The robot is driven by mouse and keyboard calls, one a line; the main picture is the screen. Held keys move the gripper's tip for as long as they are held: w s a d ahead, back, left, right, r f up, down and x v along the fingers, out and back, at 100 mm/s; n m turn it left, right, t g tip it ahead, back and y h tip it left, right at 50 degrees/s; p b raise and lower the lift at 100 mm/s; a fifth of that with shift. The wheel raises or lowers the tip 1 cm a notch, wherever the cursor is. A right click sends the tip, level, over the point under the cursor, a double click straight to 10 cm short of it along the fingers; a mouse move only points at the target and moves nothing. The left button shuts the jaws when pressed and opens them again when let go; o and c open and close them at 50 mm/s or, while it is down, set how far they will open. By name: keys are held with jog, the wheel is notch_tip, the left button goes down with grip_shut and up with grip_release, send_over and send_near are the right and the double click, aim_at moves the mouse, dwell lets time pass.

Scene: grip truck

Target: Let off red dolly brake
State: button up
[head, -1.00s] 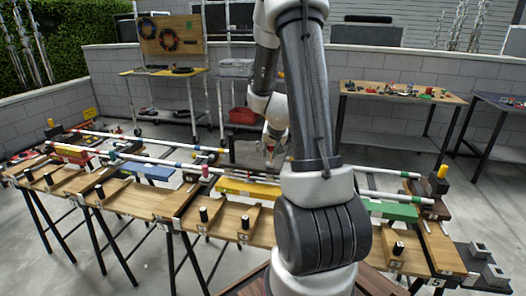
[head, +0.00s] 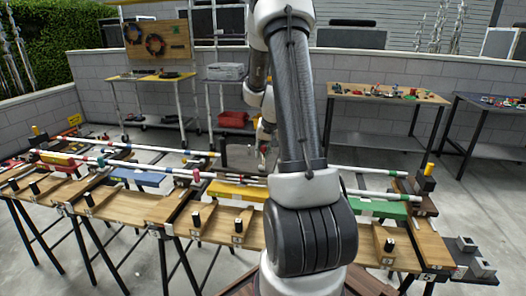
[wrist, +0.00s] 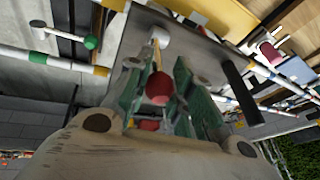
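In the wrist view a round red knob (wrist: 158,88) sits at the end of a short pale lever (wrist: 156,57). The lever comes from a white round hub (wrist: 160,37) on a grey plate (wrist: 205,62). My gripper (wrist: 163,75) has green fingers standing on either side of the knob. They look open, with little room around the knob; contact is not clear. A second red part (wrist: 149,125) shows lower between the fingers. In the head view my gripper (head: 264,150) is small, beyond the bench and partly behind my arm.
A black bar (wrist: 240,95) sticks out from the plate beside the right finger. A long wooden bench (head: 130,205) with striped rods (head: 150,170) lies in front. A parts table (head: 385,97) stands back right, and a red bin (head: 233,119) on a rack behind.

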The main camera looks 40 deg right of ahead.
jog(key=o, duration=0.5)
jog(key=shift+c, duration=0.2)
jog(key=v, duration=1.2)
jog(key=s+a+r+n, duration=0.4)
jog(key=s+a, duration=0.6)
jog(key=a, duration=0.1)
jog(key=s+a+r+n+y, duration=0.1)
jog(key=s+a+r+n, duration=0.3)
jog(key=s+a, duration=0.6)
jog(key=shift+s+a+r+n, duration=0.3)
jog(key=shift+s+a+r, duration=0.1)
jog(key=shift+s+r, duration=0.25)
